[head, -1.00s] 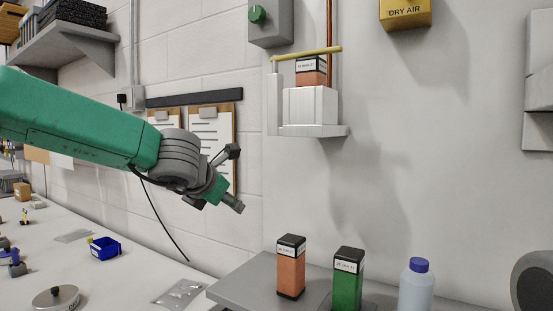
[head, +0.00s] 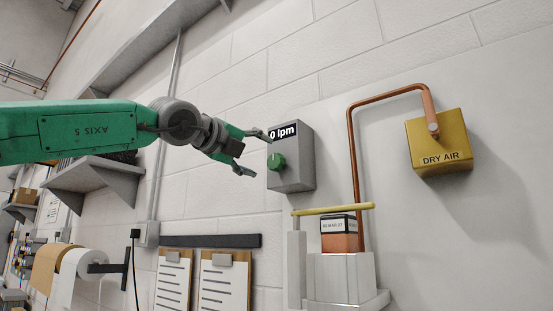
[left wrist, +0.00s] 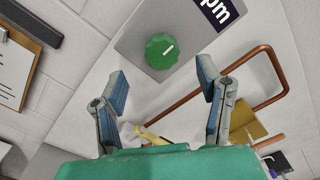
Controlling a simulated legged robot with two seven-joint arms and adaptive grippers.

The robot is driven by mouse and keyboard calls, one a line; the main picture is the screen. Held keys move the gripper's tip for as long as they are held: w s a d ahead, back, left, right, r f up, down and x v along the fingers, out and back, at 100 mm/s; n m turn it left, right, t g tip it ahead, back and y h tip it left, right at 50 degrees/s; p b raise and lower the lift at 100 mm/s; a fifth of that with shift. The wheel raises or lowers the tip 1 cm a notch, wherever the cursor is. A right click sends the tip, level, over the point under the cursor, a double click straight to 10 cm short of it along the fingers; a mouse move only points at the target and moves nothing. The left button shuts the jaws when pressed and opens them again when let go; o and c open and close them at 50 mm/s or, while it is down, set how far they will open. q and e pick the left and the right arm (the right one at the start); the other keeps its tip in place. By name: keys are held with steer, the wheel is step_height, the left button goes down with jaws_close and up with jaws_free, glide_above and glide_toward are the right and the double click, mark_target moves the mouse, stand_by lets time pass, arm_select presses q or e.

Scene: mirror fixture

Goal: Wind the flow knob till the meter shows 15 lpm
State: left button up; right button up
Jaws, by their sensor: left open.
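The green flow knob (head: 276,161) is on the front of a grey wall box (head: 298,172). The meter (head: 283,131) above it reads 0 lpm. My left gripper (head: 257,154) is open and empty, just left of the knob, with its fingers spread one above the other. In the left wrist view the knob (left wrist: 162,51) shows beyond and between the open fingertips (left wrist: 163,84), apart from them, with a white mark on its face. The meter (left wrist: 222,10) is partly cut off there. My right gripper is in neither view.
A copper pipe (head: 355,150) runs up to a yellow DRY AIR box (head: 439,143) at right. A white fixture (head: 340,278) with a yellow bar (head: 332,209) holds an orange-and-black block (head: 339,240) below. Clipboards (head: 222,285) hang lower left. The wall around the knob is clear.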

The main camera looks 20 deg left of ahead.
mark_target(273, 161)
arm_select(q)
steer(key=p+x, duration=0.2)
steer(key=x, duration=0.4)
steer(key=shift+w+d+r+p, duration=0.1)
steer(key=shift+w+d+p, duration=0.05)
steer(key=shift+w+p, duration=0.2)
steer(key=shift+w, duration=0.3)
steer(key=c, duration=1.2)
